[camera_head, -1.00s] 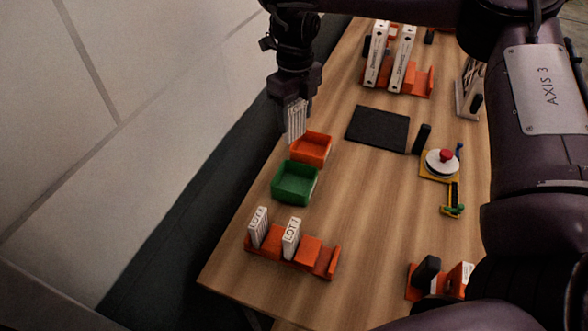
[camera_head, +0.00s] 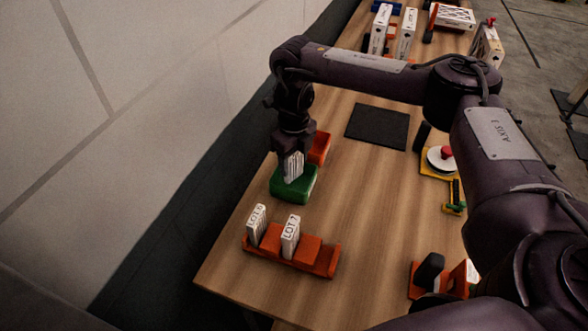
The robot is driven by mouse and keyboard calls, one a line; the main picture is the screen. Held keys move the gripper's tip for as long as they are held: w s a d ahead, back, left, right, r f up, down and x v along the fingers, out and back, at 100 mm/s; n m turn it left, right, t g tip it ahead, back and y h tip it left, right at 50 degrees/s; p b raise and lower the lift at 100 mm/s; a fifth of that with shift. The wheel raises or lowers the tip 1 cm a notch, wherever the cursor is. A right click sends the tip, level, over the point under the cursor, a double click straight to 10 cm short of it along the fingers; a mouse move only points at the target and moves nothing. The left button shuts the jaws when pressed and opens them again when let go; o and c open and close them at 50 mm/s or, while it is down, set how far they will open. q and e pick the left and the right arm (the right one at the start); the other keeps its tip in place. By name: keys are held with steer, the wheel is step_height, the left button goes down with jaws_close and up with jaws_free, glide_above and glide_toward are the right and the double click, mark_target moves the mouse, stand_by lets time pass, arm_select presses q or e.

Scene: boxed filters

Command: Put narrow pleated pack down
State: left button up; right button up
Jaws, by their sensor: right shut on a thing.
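My right gripper (camera_head: 291,155) points down over the green tray (camera_head: 296,191) and is shut on a narrow white pleated pack (camera_head: 293,168). The pack is upright, with its lower end at or just above the inside of the green tray; I cannot tell whether it touches the floor of it. An orange tray (camera_head: 321,147) stands right behind the green one, partly hidden by the gripper. My left gripper is not in view.
An orange rack (camera_head: 318,262) in front holds two white boxes marked LOT, the left one (camera_head: 256,225) and the right one (camera_head: 290,237). A black mat (camera_head: 377,127) lies behind right. A red button on a white disc (camera_head: 440,158) stands further right. The table's middle is clear.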

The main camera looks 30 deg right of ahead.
mark_target(294, 169)
steer(key=shift+s+f, duration=0.1)
steer(key=shift+f, duration=0.5)
step_height(294, 169, down, 2)
steer(key=shift+f+p, duration=0.1)
steer(key=shift+p, duration=0.4)
steer(key=shift+f, duration=0.15)
steer(key=o, duration=0.7)
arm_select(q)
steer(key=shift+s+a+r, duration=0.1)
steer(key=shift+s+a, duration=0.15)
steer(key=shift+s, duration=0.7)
arm_select(e)
steer(key=shift+o, duration=0.2)
